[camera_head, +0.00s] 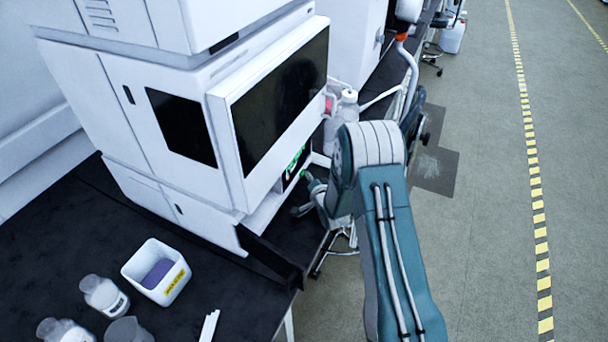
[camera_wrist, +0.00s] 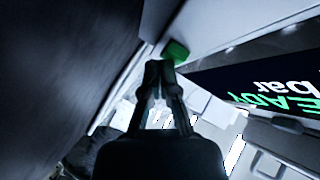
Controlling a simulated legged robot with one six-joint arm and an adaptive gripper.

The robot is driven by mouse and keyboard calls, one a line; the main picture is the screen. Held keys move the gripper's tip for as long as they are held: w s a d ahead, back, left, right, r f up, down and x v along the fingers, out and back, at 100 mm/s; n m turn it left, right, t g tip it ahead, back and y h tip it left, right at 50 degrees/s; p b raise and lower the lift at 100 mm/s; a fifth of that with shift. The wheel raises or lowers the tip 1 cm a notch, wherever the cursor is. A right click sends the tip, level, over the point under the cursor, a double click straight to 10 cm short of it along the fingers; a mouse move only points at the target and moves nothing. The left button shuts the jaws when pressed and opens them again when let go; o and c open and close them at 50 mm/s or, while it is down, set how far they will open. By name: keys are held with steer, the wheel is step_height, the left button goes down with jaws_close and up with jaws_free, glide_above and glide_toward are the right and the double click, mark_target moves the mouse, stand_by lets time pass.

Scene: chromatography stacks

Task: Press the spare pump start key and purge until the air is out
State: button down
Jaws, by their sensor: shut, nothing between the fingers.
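A green key (camera_wrist: 176,51) sticks out of the white instrument front in the wrist view. My gripper (camera_wrist: 161,68) is shut and empty, its fingertips close beside the key's lower left edge in the picture. I cannot tell whether they touch it. A dark display (camera_wrist: 270,75) to the right of the key shows upside-down text, "READY" in green and "bar" in white. In the head view the display (camera_head: 297,164) shows partly, low on the stack, with green text. My arm hides part of this area. No air or liquid line can be made out.
The white chromatography stack (camera_head: 228,177) with a large dark front window stands on a black bench (camera_head: 80,235). A white tub (camera_head: 157,271) and several bottles stand at the lower left. Open floor lies to the right.

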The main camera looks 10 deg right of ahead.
steer(key=shift+w+a, duration=0.1)
steer(key=shift+a, duration=0.15)
stand_by(0.3)
steer(key=shift+d, duration=0.15)
steer(key=shift+s+d, duration=0.5)
steer(key=shift+d, duration=0.1)
steer(key=shift+d, duration=0.1)
steer(key=shift+s+d, duration=0.7)
steer(key=shift+d, duration=0.35)
steer(key=shift+s+d, duration=0.7)
steer(key=shift+d, duration=0.3)
steer(key=shift+r, duration=0.1)
